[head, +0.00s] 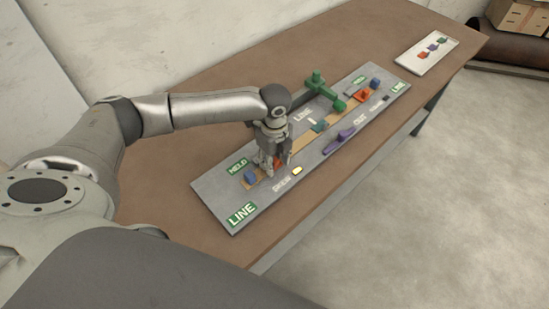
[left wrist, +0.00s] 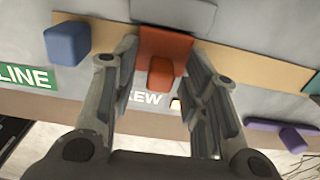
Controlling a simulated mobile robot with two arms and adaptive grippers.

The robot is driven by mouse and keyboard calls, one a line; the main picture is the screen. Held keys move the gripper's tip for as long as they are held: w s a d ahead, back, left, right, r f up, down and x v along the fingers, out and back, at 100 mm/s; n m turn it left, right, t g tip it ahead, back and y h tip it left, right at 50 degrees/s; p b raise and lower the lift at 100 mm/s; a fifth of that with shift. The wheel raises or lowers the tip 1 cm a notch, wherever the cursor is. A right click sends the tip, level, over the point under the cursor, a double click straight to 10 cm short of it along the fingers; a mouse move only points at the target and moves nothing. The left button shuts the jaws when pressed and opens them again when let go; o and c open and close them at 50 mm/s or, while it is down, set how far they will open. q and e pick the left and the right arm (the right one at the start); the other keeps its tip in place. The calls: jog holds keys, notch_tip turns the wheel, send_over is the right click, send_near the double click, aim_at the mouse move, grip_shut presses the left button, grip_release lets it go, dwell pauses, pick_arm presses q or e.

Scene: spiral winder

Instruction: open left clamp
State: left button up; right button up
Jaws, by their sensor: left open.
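The left clamp, an orange-red block with a raised knob (left wrist: 160,76), sits on a tan strip in the left wrist view. My left gripper (head: 275,167) is above the strip's near end in the head view, pointing down, and mostly hides this clamp there. In the left wrist view my left gripper (left wrist: 163,75) is open, one finger on each side of the knob. I cannot tell whether the fingers touch it. A similar orange clamp (head: 364,96) sits at the strip's far end. My right gripper is not in view.
A blue block (head: 250,177) sits just left of the gripper. The grey board (head: 225,200) also carries a green crank arm (head: 322,91), a purple lever (head: 339,141) and a yellow light (head: 297,170). A white tray (head: 420,67) lies at the table's far end.

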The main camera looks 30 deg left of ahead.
pick_arm(q)
jog(key=shift+c, duration=0.5)
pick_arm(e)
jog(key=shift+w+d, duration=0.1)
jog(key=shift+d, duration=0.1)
pick_arm(q)
grip_shut()
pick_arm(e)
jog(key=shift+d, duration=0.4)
